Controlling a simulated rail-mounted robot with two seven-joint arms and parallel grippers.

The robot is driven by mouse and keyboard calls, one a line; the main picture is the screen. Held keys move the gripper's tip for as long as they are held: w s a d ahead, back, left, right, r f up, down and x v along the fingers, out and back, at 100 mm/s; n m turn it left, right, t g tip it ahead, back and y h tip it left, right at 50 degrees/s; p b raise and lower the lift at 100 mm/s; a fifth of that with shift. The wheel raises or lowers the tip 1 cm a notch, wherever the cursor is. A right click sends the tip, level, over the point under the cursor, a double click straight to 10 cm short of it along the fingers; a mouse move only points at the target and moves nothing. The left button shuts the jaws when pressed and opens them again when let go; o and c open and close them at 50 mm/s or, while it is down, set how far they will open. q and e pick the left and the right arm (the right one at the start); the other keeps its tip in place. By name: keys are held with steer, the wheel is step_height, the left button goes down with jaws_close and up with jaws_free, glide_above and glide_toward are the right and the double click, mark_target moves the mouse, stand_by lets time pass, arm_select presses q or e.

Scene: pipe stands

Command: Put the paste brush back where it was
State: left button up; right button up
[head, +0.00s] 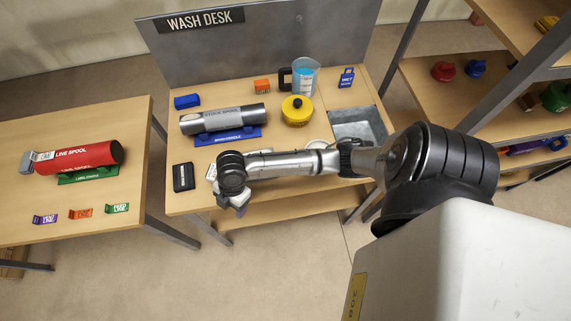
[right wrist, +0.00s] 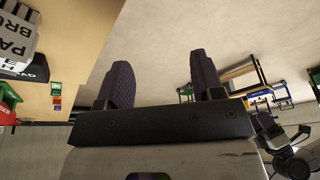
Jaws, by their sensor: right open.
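A pale block with a cut-off label reading "PA… BRU…" (right wrist: 14,38) is at the top left of the right wrist view. A small white labelled piece (head: 211,172) shows beside my right arm in the head view; I cannot tell whether it is the same block. The brush itself I cannot make out for certain. My right gripper (head: 238,201) is at the front edge of the wash desk (head: 182,205), partly hidden by its own wrist. In the right wrist view its fingers (right wrist: 163,82) are apart with nothing between them. My left gripper is not in view.
The desk holds a grey stock spool (head: 222,118) on a blue stand, a yellow pot (head: 296,111), a blue jug (head: 305,77), an orange block (head: 262,86), a black box (head: 183,177) and a sink (head: 357,123). A red line spool (head: 82,158) lies on the left table.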

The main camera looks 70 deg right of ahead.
steer(key=s+r+m+t+h, duration=0.1)
steer(key=s+r+m, duration=0.1)
steer(key=s+m, duration=0.4)
steer(key=s+r+m+t+h, duration=0.1)
steer(key=s+m+t+h, duration=0.1)
steer(key=s+m, duration=0.5)
steer(key=s, duration=0.4)
steer(key=shift+a+r, duration=0.15)
steer(key=shift+r, duration=0.2)
